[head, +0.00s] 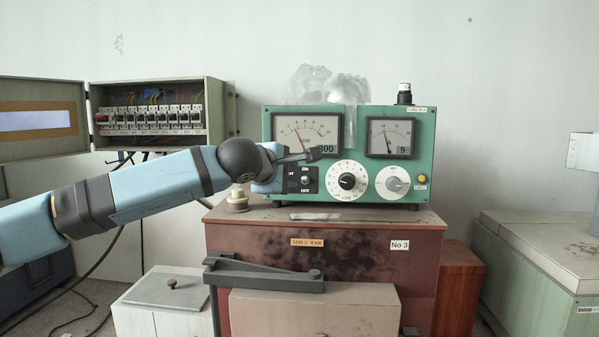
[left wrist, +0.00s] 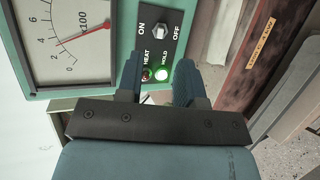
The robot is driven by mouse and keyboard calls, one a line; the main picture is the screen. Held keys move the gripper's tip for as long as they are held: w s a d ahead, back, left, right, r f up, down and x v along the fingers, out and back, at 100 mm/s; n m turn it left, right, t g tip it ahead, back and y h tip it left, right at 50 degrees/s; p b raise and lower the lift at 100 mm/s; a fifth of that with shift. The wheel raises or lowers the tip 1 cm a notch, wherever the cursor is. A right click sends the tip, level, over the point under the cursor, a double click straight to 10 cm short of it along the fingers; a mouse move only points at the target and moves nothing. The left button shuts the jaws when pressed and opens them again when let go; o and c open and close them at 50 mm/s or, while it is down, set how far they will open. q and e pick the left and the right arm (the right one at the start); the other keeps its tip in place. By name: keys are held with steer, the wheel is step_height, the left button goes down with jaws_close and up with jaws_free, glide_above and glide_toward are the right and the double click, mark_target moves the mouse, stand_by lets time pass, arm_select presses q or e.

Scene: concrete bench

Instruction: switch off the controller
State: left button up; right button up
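On that panel is a small metal toggle switch (head: 305,180), with ON above and OFF below. In the left wrist view the toggle switch (left wrist: 158,32) shows between ON at left and OFF at right; which way it is set I cannot tell. My left gripper (head: 312,154) is in front of the panel. In the left wrist view its fingers (left wrist: 158,82) are apart and empty, with the toggle beyond their tips. My right gripper does not show.
The controller stands on a reddish-brown cabinet (head: 370,260). A lit green HOLD lamp (left wrist: 162,70) and an unlit HEAT lamp are near my fingertips. An open breaker box (head: 152,118) hangs at left. Crumpled clear plastic (head: 345,88) lies on the controller. A dark bar (head: 265,277) lies in front, below.

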mark_target(303, 178)
arm_select(q)
steer(key=p+x, duration=0.1)
steer(key=x, duration=0.4)
steer(key=shift+w+d+f, duration=0.1)
steer(key=shift+w, duration=0.05)
jaws_close()
